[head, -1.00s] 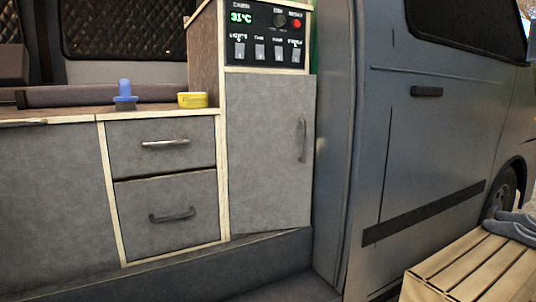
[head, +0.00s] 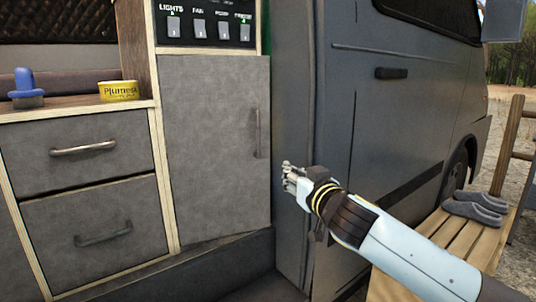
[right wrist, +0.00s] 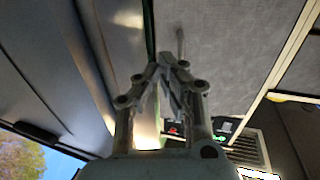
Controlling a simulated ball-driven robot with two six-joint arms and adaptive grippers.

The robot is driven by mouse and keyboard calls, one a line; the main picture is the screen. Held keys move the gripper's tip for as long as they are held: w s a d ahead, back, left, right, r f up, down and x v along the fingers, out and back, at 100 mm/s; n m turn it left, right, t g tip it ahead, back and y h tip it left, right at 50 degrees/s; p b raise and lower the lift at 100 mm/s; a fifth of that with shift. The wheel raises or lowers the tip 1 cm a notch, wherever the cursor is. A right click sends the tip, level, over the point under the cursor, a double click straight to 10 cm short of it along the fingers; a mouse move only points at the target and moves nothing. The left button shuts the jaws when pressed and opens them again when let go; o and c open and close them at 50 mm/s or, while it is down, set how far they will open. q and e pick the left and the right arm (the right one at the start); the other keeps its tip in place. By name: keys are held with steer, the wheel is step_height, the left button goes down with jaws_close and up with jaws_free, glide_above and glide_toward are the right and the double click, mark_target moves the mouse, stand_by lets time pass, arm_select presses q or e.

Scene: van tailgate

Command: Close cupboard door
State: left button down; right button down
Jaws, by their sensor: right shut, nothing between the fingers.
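The grey cupboard door (head: 212,140) is under the switch panel in the head view, with an upright handle (head: 257,133) near its right edge. That edge reaches slightly past the frame above, so the door looks a little ajar; the exact gap is unclear. My right gripper (head: 287,174) is shut and empty, just right of the door's edge and lower than the handle. It shows no clear contact. In the right wrist view the shut fingers (right wrist: 172,62) point up toward the door (right wrist: 235,40) and its handle (right wrist: 180,42). My left gripper is out of view.
Two drawers (head: 85,185) are left of the door. A blue-handled brush (head: 25,88) and a yellow tin (head: 119,91) stand on the counter. The van's grey side (head: 370,120) is to the right, with a slatted bench (head: 445,240) bearing grey slippers (head: 475,207).

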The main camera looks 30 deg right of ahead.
mark_target(267, 154)
steer(key=w, duration=0.4)
steer(key=w+d, duration=0.1)
steer(key=w, duration=0.3)
steer(key=w+d, duration=0.1)
steer(key=w, duration=0.3)
steer(key=shift+d+p, duration=0.2)
steer(key=shift+p, duration=0.2)
steer(key=shift+w, duration=0.1)
